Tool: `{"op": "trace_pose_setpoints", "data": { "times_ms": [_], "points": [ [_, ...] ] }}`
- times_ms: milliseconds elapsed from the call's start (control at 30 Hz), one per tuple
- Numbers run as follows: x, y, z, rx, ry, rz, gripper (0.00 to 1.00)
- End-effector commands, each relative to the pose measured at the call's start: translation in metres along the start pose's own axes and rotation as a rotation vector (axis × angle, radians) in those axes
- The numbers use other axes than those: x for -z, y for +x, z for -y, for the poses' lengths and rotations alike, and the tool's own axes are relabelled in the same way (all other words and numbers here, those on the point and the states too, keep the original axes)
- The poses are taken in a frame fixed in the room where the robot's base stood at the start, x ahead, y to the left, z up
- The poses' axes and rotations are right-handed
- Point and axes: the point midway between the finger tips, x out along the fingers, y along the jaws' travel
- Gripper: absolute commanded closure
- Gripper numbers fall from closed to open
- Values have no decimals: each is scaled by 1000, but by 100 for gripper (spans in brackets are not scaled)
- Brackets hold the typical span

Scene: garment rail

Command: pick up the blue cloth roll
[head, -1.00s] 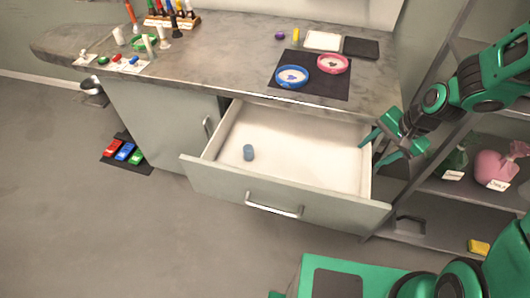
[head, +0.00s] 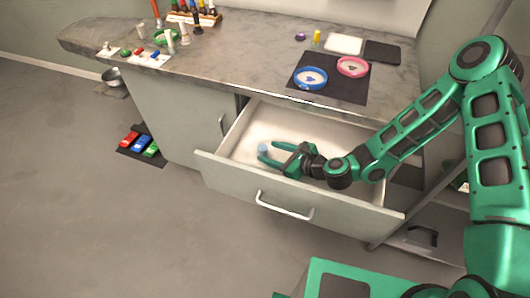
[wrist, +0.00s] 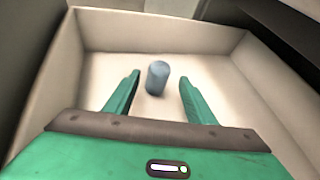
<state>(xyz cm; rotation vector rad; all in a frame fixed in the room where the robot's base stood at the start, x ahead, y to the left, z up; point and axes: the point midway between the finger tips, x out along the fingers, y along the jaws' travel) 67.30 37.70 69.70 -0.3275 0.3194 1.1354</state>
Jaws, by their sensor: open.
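The blue cloth roll (head: 263,149) is a small grey-blue cylinder inside the open drawer (head: 225,172). In the wrist view the roll (wrist: 157,77) stands on the drawer floor, between and slightly beyond the tips of the green fingers. My gripper (head: 269,154) is open and empty, reaching into the drawer from the right in the head view. In the wrist view my gripper (wrist: 158,80) has a finger on each side of the roll, with gaps to both. The roll is partly hidden by a finger in the head view.
The drawer walls (wrist: 160,32) surround the gripper. Otherwise the drawer floor is clear.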

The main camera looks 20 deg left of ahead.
Motion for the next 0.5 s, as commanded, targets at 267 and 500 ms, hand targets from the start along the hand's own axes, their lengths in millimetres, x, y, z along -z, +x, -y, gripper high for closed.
{"op": "trace_pose_setpoints", "data": {
  "times_ms": [267, 500],
  "points": [
    [-2, 15, -4, 33, 118, 28, 50],
    [-2, 38, -4, 32, 117, 28, 50]
  ]
}}
